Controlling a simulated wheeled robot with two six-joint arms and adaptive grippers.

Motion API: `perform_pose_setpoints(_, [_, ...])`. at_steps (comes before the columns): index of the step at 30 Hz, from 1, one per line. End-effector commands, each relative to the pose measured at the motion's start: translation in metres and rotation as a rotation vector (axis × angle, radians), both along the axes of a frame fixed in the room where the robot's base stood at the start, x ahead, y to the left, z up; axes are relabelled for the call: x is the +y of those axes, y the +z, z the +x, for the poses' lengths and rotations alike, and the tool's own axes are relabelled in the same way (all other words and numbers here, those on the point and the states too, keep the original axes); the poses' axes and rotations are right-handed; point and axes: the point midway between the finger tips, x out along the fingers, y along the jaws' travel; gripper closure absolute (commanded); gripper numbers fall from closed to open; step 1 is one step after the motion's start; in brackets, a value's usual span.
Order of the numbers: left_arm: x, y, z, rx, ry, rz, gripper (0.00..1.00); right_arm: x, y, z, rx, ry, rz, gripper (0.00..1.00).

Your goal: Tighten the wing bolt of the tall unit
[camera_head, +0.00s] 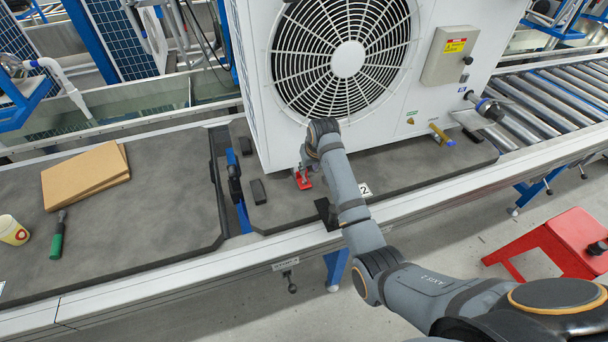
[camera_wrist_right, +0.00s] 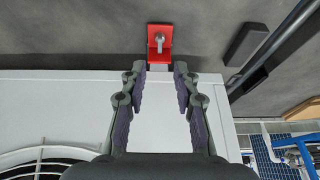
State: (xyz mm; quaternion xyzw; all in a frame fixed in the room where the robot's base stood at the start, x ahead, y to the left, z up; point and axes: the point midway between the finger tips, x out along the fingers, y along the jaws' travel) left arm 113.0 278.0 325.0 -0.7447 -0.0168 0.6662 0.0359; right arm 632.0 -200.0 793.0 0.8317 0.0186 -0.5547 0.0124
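The tall unit (camera_head: 265,110) is a white box with a large round fan grille, standing on a dark grey pallet. A red bracket (camera_head: 303,183) sits at its lower front edge. In the right wrist view the red bracket (camera_wrist_right: 153,56) carries a small grey metal bolt (camera_wrist_right: 160,41). The bolt's wing shape is too small to make out. My right gripper (camera_wrist_right: 160,72) is open and empty, its two fingers apart, pointing at the bracket but short of the bolt. In the head view my right gripper (camera_head: 307,163) is just above the bracket, partly hidden by its arm. My left gripper is out of view.
On the left pallet lie brown cardboard sheets (camera_head: 86,174), a green-handled screwdriver (camera_head: 58,235) and a yellow-white cup (camera_head: 12,230). A roller conveyor (camera_head: 550,100) runs to the right. A red step stool (camera_head: 565,240) stands on the floor at right.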

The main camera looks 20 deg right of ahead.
Motion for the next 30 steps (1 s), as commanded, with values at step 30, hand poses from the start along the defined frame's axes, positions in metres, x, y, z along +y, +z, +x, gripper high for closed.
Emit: perform_pose_setpoints(30, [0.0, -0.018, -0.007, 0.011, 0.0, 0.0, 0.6, 0.001, -0.09, 0.037, 0.0, 0.0, 0.0, 0.9])
